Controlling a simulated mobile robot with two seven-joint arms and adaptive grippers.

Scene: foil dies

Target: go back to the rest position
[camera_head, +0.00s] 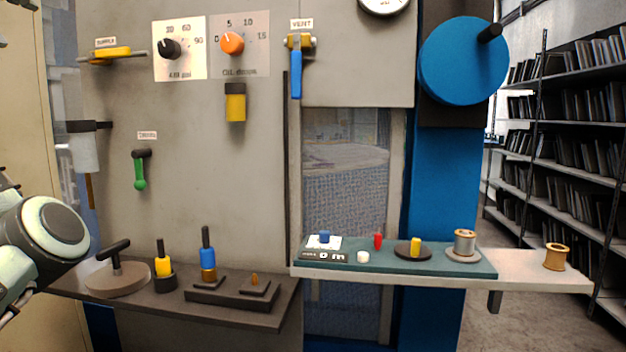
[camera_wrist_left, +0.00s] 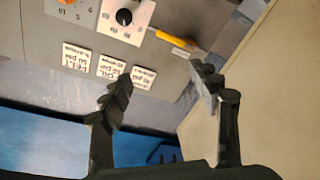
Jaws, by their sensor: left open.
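My left gripper (camera_wrist_left: 163,95) shows in the left wrist view with its two dark fingers spread apart and nothing between them. Beyond the fingers that view shows the grey panel with a black knob (camera_wrist_left: 124,17), a yellow-handled lever (camera_wrist_left: 172,40) and white labels (camera_wrist_left: 110,66). My right gripper is in neither view.
A brown shelf (camera_head: 225,315) holds a round press (camera_head: 118,278) and handled tools. A second shelf (camera_head: 535,270) bears a green mat (camera_head: 470,267) with small parts and spools. A blue wheel (camera_head: 455,62) is at upper right. Bookshelves stand behind.

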